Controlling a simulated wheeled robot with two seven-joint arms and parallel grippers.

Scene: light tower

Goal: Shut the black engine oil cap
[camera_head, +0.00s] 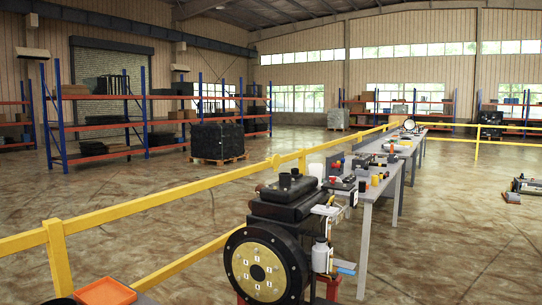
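A black engine (290,207) stands in the lower middle, with a large round black flywheel (238,265) with a pale gold hub on its front. Short black cylindrical parts (290,180) stick up from the engine's top. I cannot tell which of them is the oil cap, or whether any cap is open or shut. Neither of my grippers is in view.
A long grey table (380,185) with many small parts runs back behind the engine. A yellow railing (150,209) runs along the left. An orange tray (105,292) sits at the lower left. Blue-posted shelves (100,92) stand at the back. The floor (450,240) at right is mostly clear.

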